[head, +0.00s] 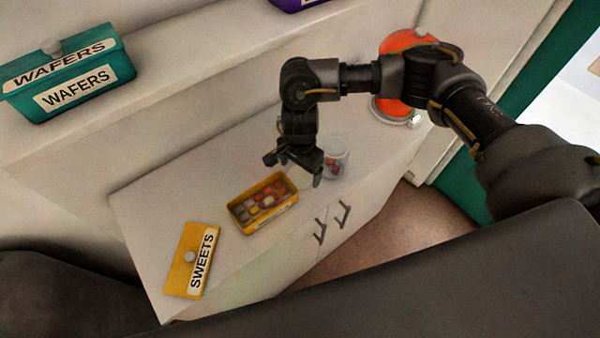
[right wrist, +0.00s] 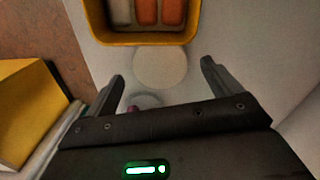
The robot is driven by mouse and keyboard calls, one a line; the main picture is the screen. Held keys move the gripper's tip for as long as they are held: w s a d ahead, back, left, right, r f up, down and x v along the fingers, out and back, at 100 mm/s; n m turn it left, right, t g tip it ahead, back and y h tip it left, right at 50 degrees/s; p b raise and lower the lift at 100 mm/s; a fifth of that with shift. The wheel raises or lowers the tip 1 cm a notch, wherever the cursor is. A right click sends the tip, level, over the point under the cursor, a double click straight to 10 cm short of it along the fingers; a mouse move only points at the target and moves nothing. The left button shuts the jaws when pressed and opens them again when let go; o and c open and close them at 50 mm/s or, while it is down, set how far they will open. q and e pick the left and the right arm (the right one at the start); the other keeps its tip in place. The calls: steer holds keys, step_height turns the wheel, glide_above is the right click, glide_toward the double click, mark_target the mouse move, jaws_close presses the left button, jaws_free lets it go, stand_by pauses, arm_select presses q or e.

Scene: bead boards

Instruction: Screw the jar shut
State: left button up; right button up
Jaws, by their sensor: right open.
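The clear jar (head: 336,158) stands on the white counter with a few coloured sweets inside. It is just right of my right gripper (head: 293,169) in the head view. In the right wrist view only part of the jar (right wrist: 143,101) shows, mostly hidden behind the gripper body. A pale round disc, which looks like the jar's lid (right wrist: 160,67), lies on the counter between the yellow box and the jar. The open, empty fingers of my right gripper are on either side of it in that view; I cannot tell their height above it. My left gripper is out of view.
A yellow open box (head: 242,219) of sweets is close left of the gripper. Its flat SWEETS lid (head: 188,262) lies farther left. A teal WAFERS box (head: 85,85) sits on the back ledge. An orange-red round object (head: 392,105) is behind my right arm.

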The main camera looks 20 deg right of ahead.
step_height(320, 180, down, 2)
stand_by(0.4)
steer(key=c, duration=1.1)
